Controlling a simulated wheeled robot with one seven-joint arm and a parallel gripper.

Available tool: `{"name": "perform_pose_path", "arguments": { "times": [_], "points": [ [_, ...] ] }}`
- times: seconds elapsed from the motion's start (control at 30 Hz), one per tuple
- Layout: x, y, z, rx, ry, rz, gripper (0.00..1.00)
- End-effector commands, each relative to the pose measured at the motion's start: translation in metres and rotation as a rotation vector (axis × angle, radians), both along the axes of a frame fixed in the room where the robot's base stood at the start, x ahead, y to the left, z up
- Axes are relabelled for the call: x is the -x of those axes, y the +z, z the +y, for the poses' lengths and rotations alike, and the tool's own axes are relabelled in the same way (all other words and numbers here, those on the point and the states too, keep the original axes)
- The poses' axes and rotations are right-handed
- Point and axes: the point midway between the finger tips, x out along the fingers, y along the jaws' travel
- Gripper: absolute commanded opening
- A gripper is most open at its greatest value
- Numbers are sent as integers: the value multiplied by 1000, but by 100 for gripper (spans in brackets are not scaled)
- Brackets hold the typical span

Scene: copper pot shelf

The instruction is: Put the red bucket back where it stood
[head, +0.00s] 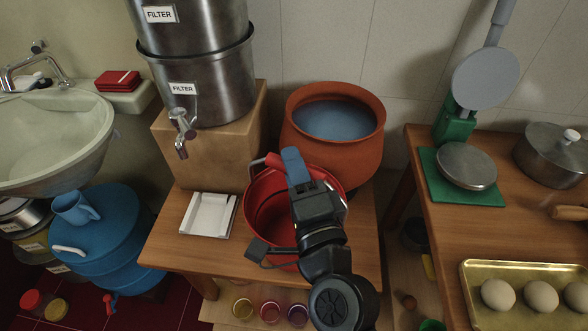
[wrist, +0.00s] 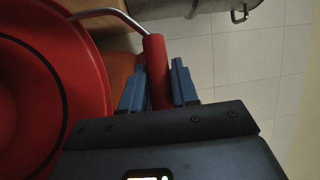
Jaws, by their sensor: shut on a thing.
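The red bucket (head: 266,214) is at the middle of the head view, over the low wooden table and in front of the clay pot. I cannot tell whether its base touches the table. My gripper (head: 290,165) is above the bucket and hides part of its right side. In the wrist view my gripper (wrist: 160,88) has its blue fingers on both sides of the bucket's red handle grip (wrist: 157,60), shut on it. The red bucket (wrist: 75,95) fills the left of that view, with its wire handle running to the grip.
The clay pot (head: 356,150) with water stands close behind the bucket. A steel filter (head: 205,90) on a wooden block (head: 238,148) is behind left, its tap sticking forward. A white tray (head: 208,214) lies left of the bucket.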

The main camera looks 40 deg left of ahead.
Motion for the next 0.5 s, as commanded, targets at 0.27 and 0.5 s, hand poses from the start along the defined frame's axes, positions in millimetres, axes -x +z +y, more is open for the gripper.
{"name": "perform_pose_path", "arguments": {
  "times": [0.27, 0.5],
  "points": [
    [0, -5, 0, -2, 0, -1, 0],
    [0, -11, 0, -2, -1, -1, 0]
  ]
}}
